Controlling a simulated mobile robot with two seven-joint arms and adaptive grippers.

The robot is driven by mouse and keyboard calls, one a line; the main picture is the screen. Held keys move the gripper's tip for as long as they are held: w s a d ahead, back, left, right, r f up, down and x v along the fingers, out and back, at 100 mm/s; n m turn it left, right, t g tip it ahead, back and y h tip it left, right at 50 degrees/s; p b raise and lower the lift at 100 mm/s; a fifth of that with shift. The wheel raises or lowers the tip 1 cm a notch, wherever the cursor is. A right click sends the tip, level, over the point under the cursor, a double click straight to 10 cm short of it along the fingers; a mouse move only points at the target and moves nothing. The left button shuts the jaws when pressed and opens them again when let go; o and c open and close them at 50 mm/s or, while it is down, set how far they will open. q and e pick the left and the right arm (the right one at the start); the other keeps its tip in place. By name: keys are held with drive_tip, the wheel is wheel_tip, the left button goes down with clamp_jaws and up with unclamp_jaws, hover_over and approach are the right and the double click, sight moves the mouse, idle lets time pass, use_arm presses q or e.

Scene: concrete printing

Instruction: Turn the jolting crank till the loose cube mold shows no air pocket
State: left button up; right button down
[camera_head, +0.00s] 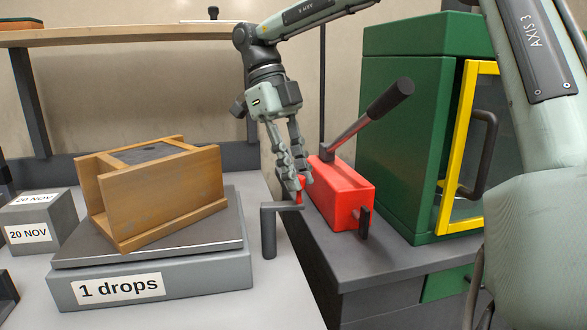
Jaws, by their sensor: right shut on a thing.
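The wooden cube mold (165,205) sits askew on the dark plate of the jolting table (150,285), whose front label reads "1 drops". Dark grey concrete (150,154) shows in the mold's top; I cannot make out an air pocket from here. The jolting crank (269,232) is a grey bent bar beside the table's right side, with a red grip at its end. My right gripper (301,186) reaches down from above and is shut on the crank's red grip. My left gripper is out of view.
A red device (342,196) with a black-handled lever stands close right of my right gripper. Behind it is a green cabinet (400,140) with a yellow-framed door. A wooden shelf (120,36) runs above.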

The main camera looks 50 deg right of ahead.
drive_tip(key=s+a+m+t+y, duration=0.1)
drive_tip(key=a+m+t+y, duration=0.3)
drive_tip(key=m, duration=1.3)
drive_tip(key=shift+s+a+y, duration=0.2)
drive_tip(key=shift+a+y, duration=0.3)
drive_tip(key=shift+a, duration=0.95)
drive_tip(key=shift+m, duration=0.3)
drive_tip(key=c, duration=1.4)
unclamp_jaws()
drive_tip(key=v, duration=1.2)
drive_tip(key=shift+a, duration=0.1)
